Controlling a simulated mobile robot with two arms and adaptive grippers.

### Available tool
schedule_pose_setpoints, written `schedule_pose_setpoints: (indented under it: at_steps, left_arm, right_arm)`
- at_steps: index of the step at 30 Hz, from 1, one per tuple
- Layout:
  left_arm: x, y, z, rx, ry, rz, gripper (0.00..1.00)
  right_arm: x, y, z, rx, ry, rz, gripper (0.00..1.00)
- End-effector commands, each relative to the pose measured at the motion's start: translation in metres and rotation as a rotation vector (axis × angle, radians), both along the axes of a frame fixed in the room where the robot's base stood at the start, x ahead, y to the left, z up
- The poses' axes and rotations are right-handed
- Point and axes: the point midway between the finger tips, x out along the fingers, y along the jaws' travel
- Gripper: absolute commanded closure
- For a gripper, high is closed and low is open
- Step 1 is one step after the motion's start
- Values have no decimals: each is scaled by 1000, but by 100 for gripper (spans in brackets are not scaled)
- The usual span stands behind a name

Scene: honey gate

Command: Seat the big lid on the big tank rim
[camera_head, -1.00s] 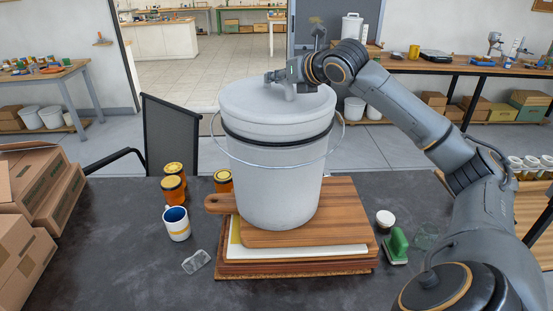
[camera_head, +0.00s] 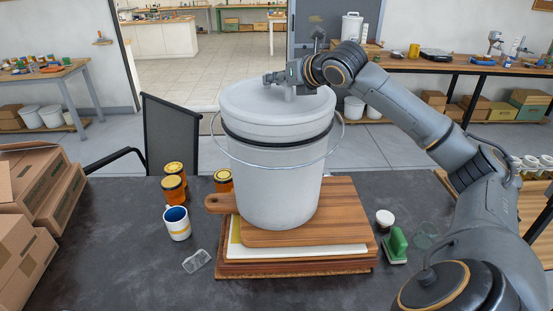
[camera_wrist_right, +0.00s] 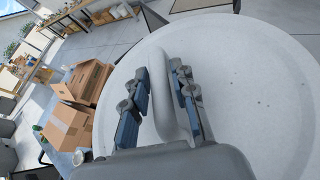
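The big lid (camera_head: 250,98) is a pale grey disc with a raised bar handle. It lies flat across the top of the big tank (camera_head: 275,185), a white bucket with a black band and wire bail, standing upright. I see no clear gap between lid and tank, but the rim itself is hidden. My right gripper (camera_head: 282,79) is at the handle above the lid. In the right wrist view, its fingers (camera_wrist_right: 160,97) stand open on both sides of the handle (camera_wrist_right: 164,75), with a visible gap on the left. My left gripper is out of view.
The tank stands on a wooden board (camera_head: 345,205) stacked over other boards. Amber jars (camera_head: 174,180), a mug (camera_head: 177,224) and a clear block (camera_head: 196,261) are left of it. A green-handled tool (camera_head: 397,244) is right. Cardboard boxes (camera_head: 30,190) fill the table's left edge.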

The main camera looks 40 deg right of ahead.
Motion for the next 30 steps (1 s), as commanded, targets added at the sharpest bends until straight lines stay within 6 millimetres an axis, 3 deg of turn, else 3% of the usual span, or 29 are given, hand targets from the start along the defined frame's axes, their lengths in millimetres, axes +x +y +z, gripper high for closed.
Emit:
schedule_pose_setpoints:
  at_steps: [14, 30]
  left_arm:
    - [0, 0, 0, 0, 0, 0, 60]
    - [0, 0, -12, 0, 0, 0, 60]
  right_arm:
    - [-1, 0, 2, -2, -4, 0, 67]
    - [-15, 1, 7, -3, -4, -1, 67]
